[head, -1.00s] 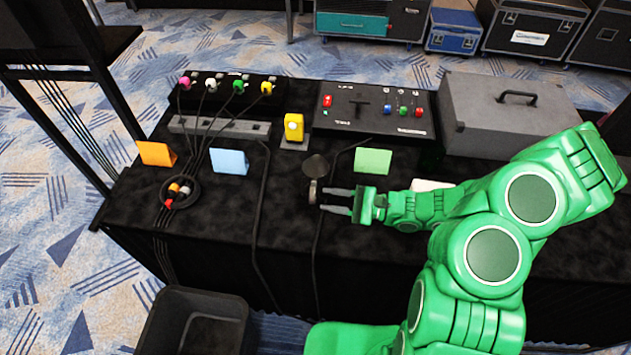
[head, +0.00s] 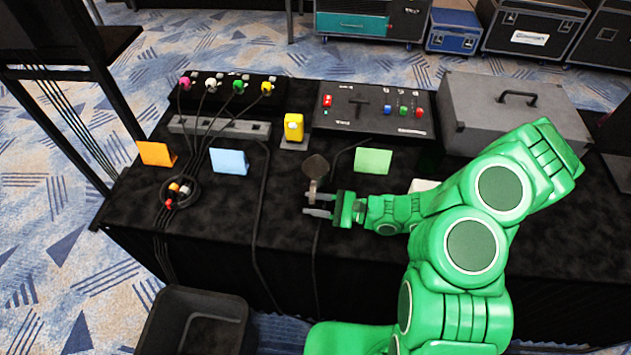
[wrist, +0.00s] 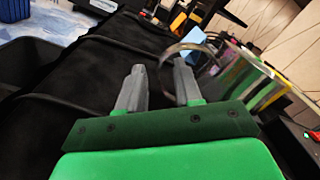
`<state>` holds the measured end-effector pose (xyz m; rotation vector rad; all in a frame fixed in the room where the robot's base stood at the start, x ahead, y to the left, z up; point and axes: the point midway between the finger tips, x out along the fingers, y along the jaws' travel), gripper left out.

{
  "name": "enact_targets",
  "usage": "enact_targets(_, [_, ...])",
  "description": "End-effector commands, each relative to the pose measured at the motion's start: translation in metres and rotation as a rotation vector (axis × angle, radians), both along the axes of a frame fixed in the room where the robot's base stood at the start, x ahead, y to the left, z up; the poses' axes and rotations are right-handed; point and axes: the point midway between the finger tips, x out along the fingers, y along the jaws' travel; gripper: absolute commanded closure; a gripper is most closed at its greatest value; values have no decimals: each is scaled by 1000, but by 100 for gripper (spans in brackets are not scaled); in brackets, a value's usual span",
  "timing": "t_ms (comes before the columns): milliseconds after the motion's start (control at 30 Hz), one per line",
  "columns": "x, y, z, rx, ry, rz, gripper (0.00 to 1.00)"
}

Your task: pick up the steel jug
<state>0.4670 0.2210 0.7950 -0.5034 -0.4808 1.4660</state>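The steel jug (head: 316,167) shows in the head view as a small dark grey rounded shape on the black table, left of the green card. A narrow part, seemingly its handle, points toward the front. My gripper (head: 307,204) is at that narrow part, with its fingers pointing left. In the wrist view my gripper (wrist: 159,86) is open, with a clear gap between the two grey fingers. A blurred curved metal band, seemingly part of the jug (wrist: 186,47), shows just beyond the right fingertip. I cannot tell whether they touch.
A yellow block (head: 294,127), a green card (head: 373,161) and a blue card (head: 229,162) stand near the jug. A black cable (head: 262,210) runs to its left. A control panel (head: 372,108) and a grey case (head: 510,108) are behind. A black bin (head: 195,322) stands in front.

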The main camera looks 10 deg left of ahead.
Motion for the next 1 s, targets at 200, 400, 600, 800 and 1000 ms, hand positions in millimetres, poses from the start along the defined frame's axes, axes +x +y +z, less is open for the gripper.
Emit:
enact_targets(200, [1,21,0,0,0,2,65])
enact_targets(400, [1,28,0,-1,0,-1,65])
enact_targets(600, [2,28,0,-1,0,-1,65])
enact_targets(800, [1,28,0,-1,0,-1,93])
enact_targets(1000, [1,28,0,-1,1,-1,100])
